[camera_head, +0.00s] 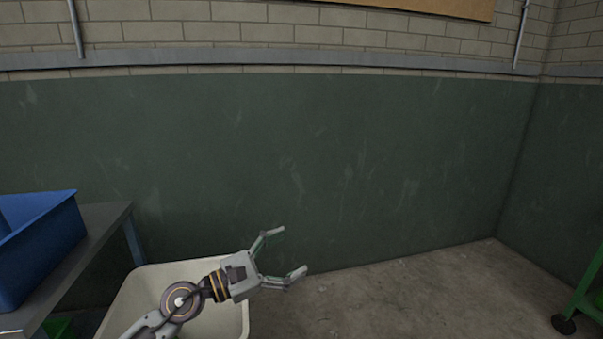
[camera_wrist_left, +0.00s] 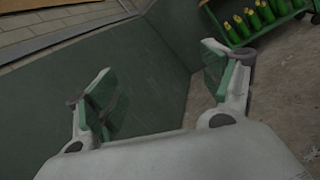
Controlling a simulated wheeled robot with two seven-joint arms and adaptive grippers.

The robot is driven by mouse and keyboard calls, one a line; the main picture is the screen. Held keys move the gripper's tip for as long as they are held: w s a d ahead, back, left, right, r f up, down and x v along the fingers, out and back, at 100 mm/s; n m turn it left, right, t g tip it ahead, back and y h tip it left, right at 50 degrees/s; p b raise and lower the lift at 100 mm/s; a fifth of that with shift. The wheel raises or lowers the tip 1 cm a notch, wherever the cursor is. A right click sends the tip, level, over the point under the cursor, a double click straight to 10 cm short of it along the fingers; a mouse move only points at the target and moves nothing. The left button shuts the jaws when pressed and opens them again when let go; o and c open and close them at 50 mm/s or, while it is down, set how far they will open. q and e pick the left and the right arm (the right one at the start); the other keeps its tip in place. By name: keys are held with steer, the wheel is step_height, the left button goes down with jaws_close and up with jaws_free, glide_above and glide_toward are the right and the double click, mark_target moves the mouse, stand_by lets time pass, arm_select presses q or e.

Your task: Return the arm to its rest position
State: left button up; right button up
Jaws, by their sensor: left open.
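My left gripper (camera_head: 287,252) reaches in from the lower left in the head view, its fingers spread and empty, pointing right. In the left wrist view my left gripper (camera_wrist_left: 158,95) also shows its two fingers with green pads wide apart and nothing between them. The left arm passes above a pale bin (camera_head: 238,322) and hides part of it. My right gripper is in neither view.
A blue crate (camera_head: 62,240) sits on a grey table (camera_head: 108,218) at the left. A green wheeled rack (camera_head: 590,290) stands at the right edge; the wrist view shows green bottles (camera_wrist_left: 262,14) on a rack. A green wall (camera_head: 300,170) closes the back. Concrete floor (camera_head: 420,295) is clear.

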arm_select(q)
steer(key=w+a+r+n+t+y, duration=0.25)
steer(key=a+n+t+y, duration=0.65)
steer(key=n, duration=1.1)
steer(key=a+f+n+t+y, duration=0.2)
steer(key=a+f+n+y, duration=0.25)
steer(key=n, duration=0.65)
steer(key=s+a+f+n+g+y, duration=0.2)
steer(key=a+f+n+g+y, duration=0.15)
steer(key=f+n, duration=0.3)
steer(key=s+a+f+n+g+y, duration=0.2)
steer(key=a+f+n, duration=0.25)
steer(key=f, duration=0.25)
steer(key=s+d+f+n+g+h+p, duration=0.1)
steer(key=s+d+f+n+g+h, duration=0.1)
steer(key=s+f+n+g, duration=0.7)
steer(key=s+f+g, duration=0.2)
steer(key=s+f, duration=0.5)
steer(key=s, duration=0.4)
steer(key=shift+d+f, duration=0.25)
steer(key=shift+f, duration=0.15)
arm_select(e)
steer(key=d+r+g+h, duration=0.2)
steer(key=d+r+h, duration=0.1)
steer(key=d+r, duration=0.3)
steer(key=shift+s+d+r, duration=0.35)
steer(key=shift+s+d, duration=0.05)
